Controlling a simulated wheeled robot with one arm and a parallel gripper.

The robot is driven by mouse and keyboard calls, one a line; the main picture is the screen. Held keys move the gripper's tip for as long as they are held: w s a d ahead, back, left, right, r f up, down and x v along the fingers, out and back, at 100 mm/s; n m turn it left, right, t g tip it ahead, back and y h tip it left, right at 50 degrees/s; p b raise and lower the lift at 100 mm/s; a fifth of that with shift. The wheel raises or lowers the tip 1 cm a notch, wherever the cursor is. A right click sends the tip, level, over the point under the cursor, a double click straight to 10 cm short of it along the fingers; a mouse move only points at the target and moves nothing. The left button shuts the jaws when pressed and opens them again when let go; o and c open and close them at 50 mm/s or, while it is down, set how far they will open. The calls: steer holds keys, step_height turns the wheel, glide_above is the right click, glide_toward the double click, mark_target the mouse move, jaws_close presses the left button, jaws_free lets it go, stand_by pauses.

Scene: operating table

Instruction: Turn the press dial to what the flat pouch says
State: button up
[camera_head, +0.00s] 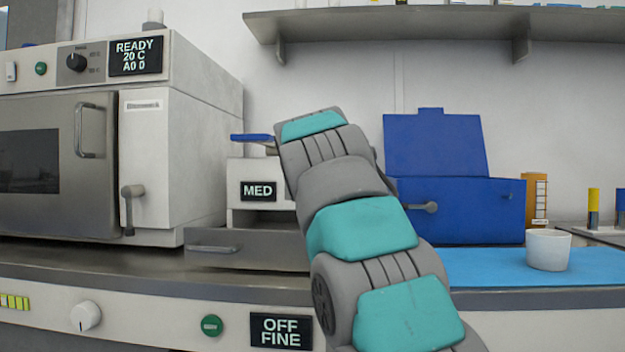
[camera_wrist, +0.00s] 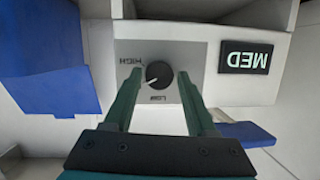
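The press (camera_head: 246,211) is a pale box behind my arm in the head view, with a black display (camera_head: 258,191) reading MED. In the wrist view, its grey panel (camera_wrist: 198,62) carries a round black dial (camera_wrist: 158,74), with the same MED display (camera_wrist: 246,58) to the right. The dial's white mark points to the lower left; HIGH and LOW labels are beside it. My gripper (camera_wrist: 158,76) is open, with one green finger on each side of the dial. Contact cannot be told. My arm hides the dial in the head view. I cannot make out a flat pouch.
A steel steriliser (camera_head: 100,150) stands left, its screen reading READY. A blue open-lidded box (camera_head: 465,210), a blue mat (camera_head: 490,268) and a white cup (camera_head: 548,250) are right. A steel drawer (camera_head: 235,250) is below the press. A shelf (camera_head: 400,22) runs above.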

steer(key=shift+o, duration=1.2)
steer(key=shift+s+r, duration=0.1)
steer(key=v, duration=0.7)
steer(key=shift+s+b, duration=0.3)
steer(key=shift+r, duration=0.1)
